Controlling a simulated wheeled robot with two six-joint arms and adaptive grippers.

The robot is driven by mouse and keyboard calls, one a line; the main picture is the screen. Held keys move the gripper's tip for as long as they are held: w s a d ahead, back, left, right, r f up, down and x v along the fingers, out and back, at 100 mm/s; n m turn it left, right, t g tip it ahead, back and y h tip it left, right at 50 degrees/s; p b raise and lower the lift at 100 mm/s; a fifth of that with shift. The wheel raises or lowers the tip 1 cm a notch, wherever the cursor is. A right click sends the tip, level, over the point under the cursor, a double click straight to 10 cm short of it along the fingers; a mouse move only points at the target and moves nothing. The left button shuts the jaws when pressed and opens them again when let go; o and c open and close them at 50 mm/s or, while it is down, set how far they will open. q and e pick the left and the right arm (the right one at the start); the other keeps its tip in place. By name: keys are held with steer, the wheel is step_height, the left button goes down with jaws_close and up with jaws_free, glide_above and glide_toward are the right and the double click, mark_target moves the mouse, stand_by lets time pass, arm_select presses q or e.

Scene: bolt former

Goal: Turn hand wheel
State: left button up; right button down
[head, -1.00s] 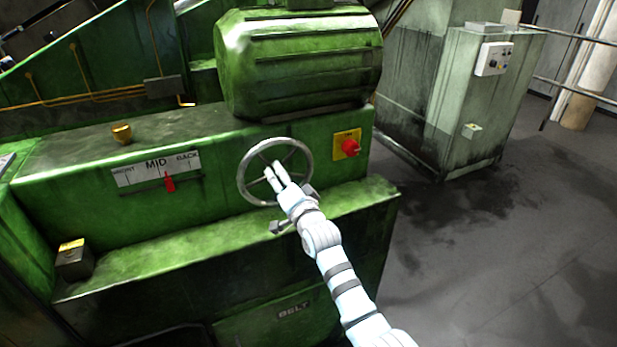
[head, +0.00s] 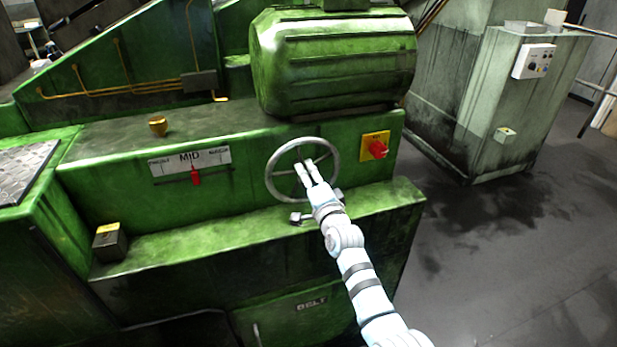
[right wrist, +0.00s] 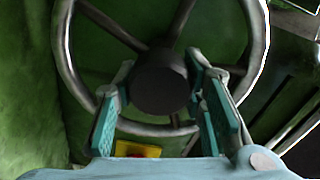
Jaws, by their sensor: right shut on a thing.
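The grey hand wheel (head: 269,181) stands on the front of the green machine, right of centre in the head view. Its rim and spokes fill the upper part of the right wrist view, with the dark round hub (right wrist: 160,84) in the middle. My right gripper (head: 308,170) reaches to the wheel's centre. In the right wrist view its teal-padded fingers (right wrist: 163,98) lie on either side of the hub and are shut on it. A red pointer (head: 196,177) hangs below the MID mark of a white scale plate (head: 218,158), left of the wheel. My left gripper is out of view.
A red switch on a yellow plate (head: 366,140) sits close to the wheel's right. A green ledge (head: 200,233) juts out below, with a small dark box (head: 108,242) at its left. A big ribbed green housing (head: 335,65) is above. Open floor lies right.

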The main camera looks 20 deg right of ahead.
steer(key=c, duration=1)
jaws_free()
steer(key=s, duration=1.2)
steer(key=shift+s+d, duration=0.1)
steer(key=shift+d, duration=0.3)
